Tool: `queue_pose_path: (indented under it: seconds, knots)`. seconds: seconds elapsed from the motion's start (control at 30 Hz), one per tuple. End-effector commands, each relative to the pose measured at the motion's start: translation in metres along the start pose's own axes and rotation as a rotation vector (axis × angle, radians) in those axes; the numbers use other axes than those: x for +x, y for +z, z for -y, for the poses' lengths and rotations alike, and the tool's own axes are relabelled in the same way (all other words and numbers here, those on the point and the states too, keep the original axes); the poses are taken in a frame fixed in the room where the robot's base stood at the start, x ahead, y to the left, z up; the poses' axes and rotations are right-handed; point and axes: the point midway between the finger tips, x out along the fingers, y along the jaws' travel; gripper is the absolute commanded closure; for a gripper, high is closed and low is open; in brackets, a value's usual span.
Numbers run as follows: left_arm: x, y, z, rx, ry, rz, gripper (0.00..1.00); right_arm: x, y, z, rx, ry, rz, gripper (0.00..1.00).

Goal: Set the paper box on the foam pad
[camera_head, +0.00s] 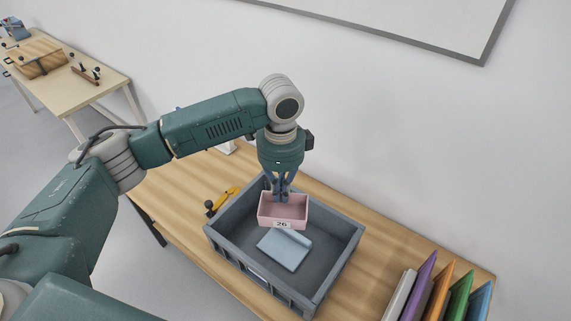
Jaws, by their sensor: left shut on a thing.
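The paper box (270,213), a small open pink box with a "26" label on its front, is in the head view near the middle. My left gripper (281,196) points down and is shut on its back wall. The box appears upright, over the back part of a grey crate (222,249). The foam pad, which seems to be the light blue flat piece (284,252), lies inside the crate, in front of and below the box in the picture. I cannot tell how high the box is above the crate floor. My right gripper is not in view.
The crate stands on a wooden table (375,261). A yellow-handled tool (226,196) lies left of the crate. Several coloured upright folders (437,290) stand at the right. A white wall is behind. Another table (85,88) is at the far left.

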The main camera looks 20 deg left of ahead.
Motion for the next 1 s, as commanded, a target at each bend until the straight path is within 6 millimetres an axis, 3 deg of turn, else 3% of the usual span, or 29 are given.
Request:
queue_pose_path:
  seconds: [0.03,0.1,0.33,0.77,1.0]
  knots:
    - [-0.011,-0.003,0.005,0.092,0.004,0.003,1.0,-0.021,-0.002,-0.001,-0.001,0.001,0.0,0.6]
    - [-0.01,-0.006,0.013,0.223,0.003,0.007,1.0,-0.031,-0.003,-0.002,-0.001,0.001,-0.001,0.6]
    - [-0.005,-0.009,0.026,0.486,-0.001,0.014,1.0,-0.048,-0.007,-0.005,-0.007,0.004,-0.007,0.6]
    - [0.026,-0.009,0.028,0.529,-0.001,0.015,1.0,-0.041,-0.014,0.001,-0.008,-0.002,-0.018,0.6]
    - [0.054,-0.009,0.029,0.529,-0.003,0.016,1.0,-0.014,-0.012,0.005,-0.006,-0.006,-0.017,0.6]
